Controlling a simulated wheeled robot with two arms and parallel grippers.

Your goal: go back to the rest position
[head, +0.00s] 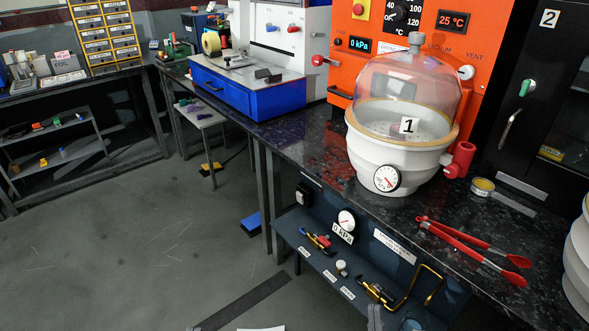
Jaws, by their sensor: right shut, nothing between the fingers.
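My right gripper (376,317) shows only as a small grey tip at the bottom edge, right of centre. It is shut and empty, in front of the low shelf under the bench. The rest of that arm is out of the picture. My left gripper is not in view.
The dark bench (405,213) carries a white vessel (385,158) with a clear dome, red tongs (470,248) and a blue machine (250,92). An orange oven (345,70) stands behind. The low shelf (322,262) holds small fittings. Grey floor (110,250) is open at left.

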